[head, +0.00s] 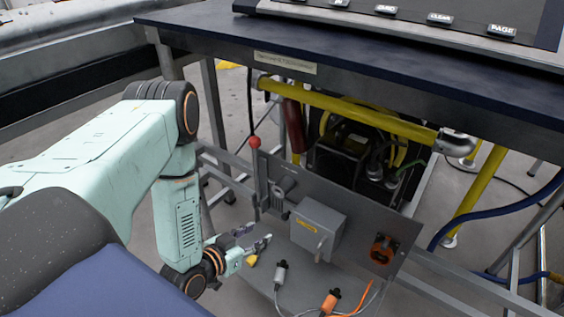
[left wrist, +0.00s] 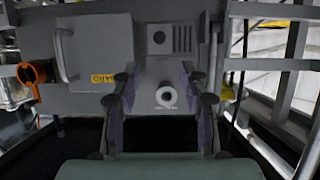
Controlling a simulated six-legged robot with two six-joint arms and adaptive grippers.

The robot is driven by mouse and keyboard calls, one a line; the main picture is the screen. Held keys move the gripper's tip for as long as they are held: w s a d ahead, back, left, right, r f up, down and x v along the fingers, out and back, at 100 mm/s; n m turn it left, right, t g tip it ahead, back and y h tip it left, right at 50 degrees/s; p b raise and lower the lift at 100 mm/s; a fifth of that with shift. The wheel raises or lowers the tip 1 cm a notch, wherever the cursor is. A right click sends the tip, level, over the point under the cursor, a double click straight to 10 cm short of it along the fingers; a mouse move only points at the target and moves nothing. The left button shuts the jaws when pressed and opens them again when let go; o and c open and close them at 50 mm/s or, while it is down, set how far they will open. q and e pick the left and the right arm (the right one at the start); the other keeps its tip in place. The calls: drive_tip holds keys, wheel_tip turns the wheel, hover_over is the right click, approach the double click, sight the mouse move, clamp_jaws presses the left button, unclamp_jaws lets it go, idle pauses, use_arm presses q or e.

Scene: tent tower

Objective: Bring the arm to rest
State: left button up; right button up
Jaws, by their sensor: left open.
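My left arm (head: 172,190) reaches in from the left of the head view and bends down at its elbow. My left gripper (head: 257,243) is open in front of the grey upright panel (head: 350,205), left of the grey switch box (head: 318,228). In the left wrist view the two fingers of the gripper (left wrist: 163,103) stand apart. A pale round fitting (left wrist: 166,96) shows between them; I cannot tell how far beyond the fingertips it is. No hold on anything shows. My right gripper is not in view.
A grey plug (head: 281,272) and an orange plug (head: 331,300) with cables stand close right of the gripper. The panel bears an orange socket (head: 383,250). A red-knobbed lever (head: 254,143) stands near the forearm. The dark tabletop (head: 340,60) and yellow bar (head: 345,107) are above.

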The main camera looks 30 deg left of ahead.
use_arm(q)
drive_tip(key=s+d+f+n+g+p, duration=0.1)
drive_tip(key=s+d+f+g+p, duration=0.2)
drive_tip(key=s, duration=0.4)
drive_tip(key=s+d+f+n+g, duration=0.1)
drive_tip(key=s+d+f+g, duration=0.15)
drive_tip(key=s+g, duration=0.4)
drive_tip(key=s+d+r+g+y+p, duration=0.1)
drive_tip(key=s+d+r+g+p, duration=0.3)
drive_tip(key=s+r+p, duration=0.3)
wheel_tip(320, 180, up, 6)
drive_tip(key=s, duration=0.2)
drive_tip(key=shift+s+f+m, duration=0.25)
drive_tip(key=shift+s+m, duration=0.15)
idle(0.8)
